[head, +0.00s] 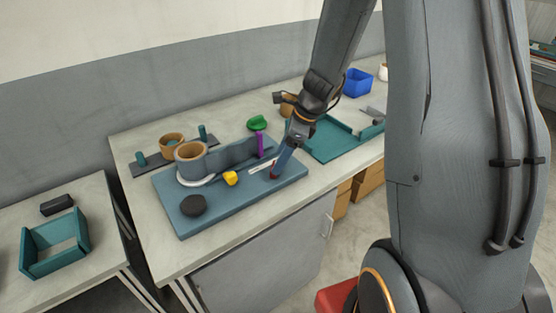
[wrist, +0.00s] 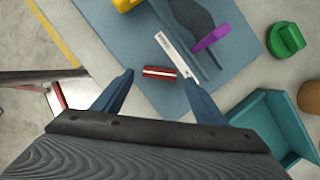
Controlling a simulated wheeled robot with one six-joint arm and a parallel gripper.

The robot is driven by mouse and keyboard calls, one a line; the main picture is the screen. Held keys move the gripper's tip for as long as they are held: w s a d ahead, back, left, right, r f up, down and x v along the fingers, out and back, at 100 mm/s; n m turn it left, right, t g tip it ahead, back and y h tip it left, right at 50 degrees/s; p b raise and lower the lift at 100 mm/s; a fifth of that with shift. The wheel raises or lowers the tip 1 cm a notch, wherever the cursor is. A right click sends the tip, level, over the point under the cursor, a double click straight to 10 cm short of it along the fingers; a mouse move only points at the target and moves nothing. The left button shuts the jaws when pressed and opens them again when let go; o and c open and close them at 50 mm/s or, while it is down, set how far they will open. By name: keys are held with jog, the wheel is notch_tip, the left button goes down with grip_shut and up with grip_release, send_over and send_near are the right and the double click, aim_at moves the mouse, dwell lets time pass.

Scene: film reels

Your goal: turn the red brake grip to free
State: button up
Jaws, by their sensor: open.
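The red brake grip (wrist: 158,72) is a short red bar with a pale stripe, on the blue board (wrist: 145,45) in the wrist view. A white strip (wrist: 178,57) with small marks lies beside its right end. My gripper (wrist: 158,84) is open and empty, its two blue fingers spread either side of the grip, with a gap at each end. I cannot tell its height above the grip. In the head view my gripper (head: 277,168) points down over the board's right part, and only a little red of the grip (head: 274,176) shows by the fingers.
A teal tray (head: 338,151) stands to the right.

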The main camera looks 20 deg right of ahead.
jog(key=shift+x, duration=1.35)
jog(key=shift+c, duration=0.2)
jog(key=c, duration=1)
